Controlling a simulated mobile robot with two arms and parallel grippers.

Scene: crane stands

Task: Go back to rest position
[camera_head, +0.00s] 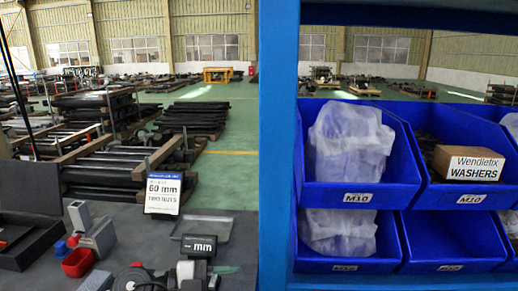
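The task line names no object. In front of me on the left is a dark grey table top (130,228). On the right stands a blue rack post (278,150) with blue bins beside it.
A Wendlefix washers box (468,163) sits in an upper bin.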

